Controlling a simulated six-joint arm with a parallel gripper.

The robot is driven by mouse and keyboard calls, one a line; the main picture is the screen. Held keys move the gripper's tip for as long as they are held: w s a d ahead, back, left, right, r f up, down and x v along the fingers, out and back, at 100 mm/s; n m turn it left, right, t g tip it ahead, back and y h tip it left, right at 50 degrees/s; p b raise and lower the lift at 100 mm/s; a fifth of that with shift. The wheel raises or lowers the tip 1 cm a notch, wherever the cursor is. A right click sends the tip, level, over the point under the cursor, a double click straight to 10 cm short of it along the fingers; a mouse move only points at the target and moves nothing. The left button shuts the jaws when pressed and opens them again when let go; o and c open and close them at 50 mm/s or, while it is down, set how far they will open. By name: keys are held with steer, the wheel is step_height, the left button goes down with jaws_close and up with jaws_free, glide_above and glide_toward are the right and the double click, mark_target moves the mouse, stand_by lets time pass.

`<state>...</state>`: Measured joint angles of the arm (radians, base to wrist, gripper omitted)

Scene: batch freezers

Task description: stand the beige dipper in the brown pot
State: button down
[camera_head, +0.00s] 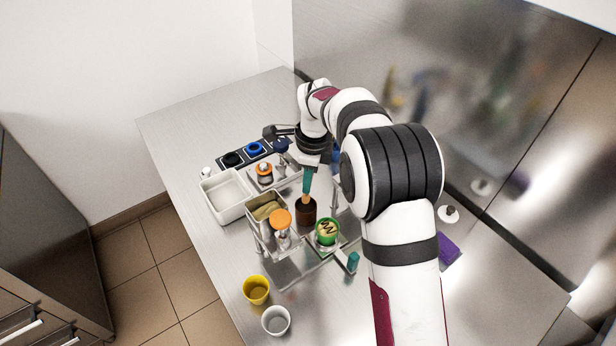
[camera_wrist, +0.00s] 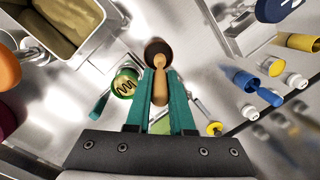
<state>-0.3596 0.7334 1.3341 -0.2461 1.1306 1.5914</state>
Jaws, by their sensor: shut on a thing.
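The beige dipper (camera_wrist: 160,82) is held between the teal fingers of my gripper (camera_head: 307,182), which also show in the wrist view (camera_wrist: 160,108). My gripper is shut on it and points down. The brown pot (camera_head: 306,213) stands on the counter directly below the gripper; its dark opening also shows in the wrist view (camera_wrist: 157,46). The dipper's far end overlaps the pot's opening in both views. I cannot tell how deep it reaches or whether it touches the pot.
A green-topped container (camera_head: 327,231) stands close beside the pot at the right. An orange-topped item (camera_head: 280,219) and a metal tub (camera_head: 259,226) are at its left. A white bin (camera_head: 222,196) is farther left. Yellow (camera_head: 257,290) and white (camera_head: 276,320) cups stand at the front.

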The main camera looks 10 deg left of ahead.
mark_target(308, 198)
stand_by(0.6)
steer(key=shift+f, duration=2.7)
steer(key=shift+c, duration=1.1)
jaws_free()
steer(key=shift+r, duration=0.1)
steer(key=shift+r, duration=3.45)
